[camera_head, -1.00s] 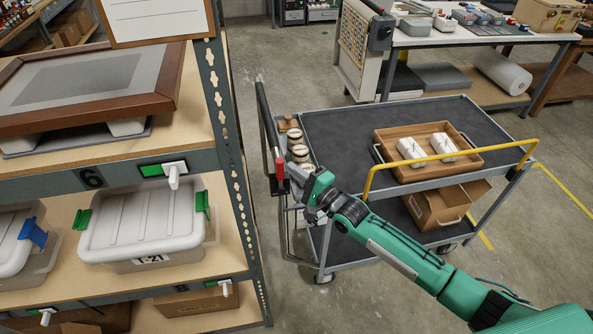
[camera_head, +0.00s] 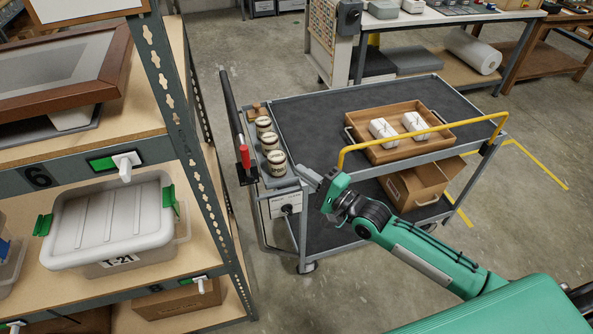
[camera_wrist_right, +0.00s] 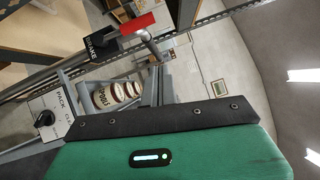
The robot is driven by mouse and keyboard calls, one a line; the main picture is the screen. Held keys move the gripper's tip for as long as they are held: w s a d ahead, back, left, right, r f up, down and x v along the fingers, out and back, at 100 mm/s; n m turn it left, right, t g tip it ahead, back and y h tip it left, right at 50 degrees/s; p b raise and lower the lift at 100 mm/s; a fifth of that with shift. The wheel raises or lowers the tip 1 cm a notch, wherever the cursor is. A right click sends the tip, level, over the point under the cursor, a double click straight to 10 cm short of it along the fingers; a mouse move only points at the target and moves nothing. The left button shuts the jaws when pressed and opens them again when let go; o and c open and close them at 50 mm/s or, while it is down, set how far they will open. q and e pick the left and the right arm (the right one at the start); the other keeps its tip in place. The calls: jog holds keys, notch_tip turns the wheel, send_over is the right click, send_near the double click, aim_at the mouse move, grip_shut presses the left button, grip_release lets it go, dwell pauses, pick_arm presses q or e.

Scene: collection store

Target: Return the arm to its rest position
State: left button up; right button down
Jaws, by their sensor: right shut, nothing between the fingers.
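My right arm comes in from the lower right in the head view, green with dark joints. Its gripper (camera_head: 318,181) is shut and empty, in front of the cart's near left corner. The fingers lie close to the cart's end in the picture; whether they touch it I cannot tell. In the right wrist view the green wrist housing fills the lower part and hides the fingers. Beyond it show the cart's red-gripped lever (camera_wrist_right: 137,25) and several labelled jars (camera_wrist_right: 112,93). My left gripper is not in view.
The grey cart (camera_head: 300,105) carries a wooden tray (camera_head: 385,152) with two white packages, jars (camera_head: 270,142) at its left end and a cardboard box (camera_head: 425,182) below. A yellow rail (camera_head: 425,133) runs along its near side. Shelving (camera_head: 180,110) with a lidded bin (camera_head: 110,220) stands left. Floor is clear at right.

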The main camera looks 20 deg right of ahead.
dwell(0.5)
jog(key=d+f+n+g+h, duration=0.1)
jog(key=d+f+n+h, duration=0.2)
jog(key=f, duration=0.8)
jog(key=d+f+g+h, duration=0.1)
jog(key=d+f+h, duration=0.25)
jog(key=f, duration=0.85)
jog(key=s+d+f+n+g+h, duration=0.15)
jog(key=s+f, duration=0.25)
jog(key=f, duration=0.4)
jog(key=s+d+f+n+g+h, duration=0.1)
jog(key=s+d+f+n+g, duration=0.15)
jog(key=s+f, duration=0.45)
jog(key=s+f+n+g, duration=0.2)
jog(key=s+f, duration=0.6)
jog(key=s, duration=0.5)
jog(key=s+a+f+n+g+h, duration=0.1)
jog(key=s+f+n+g, duration=0.2)
jog(key=s+f, duration=0.5)
jog(key=s+f+n+g+h, duration=0.1)
jog(key=s+f+n+g, duration=0.2)
jog(key=s+f, duration=0.6)
jog(key=s, duration=0.8)
jog(key=shift+s+a+g, duration=0.25)
jog(key=shift+s+g, duration=0.05)
jog(key=shift+g, duration=0.1)
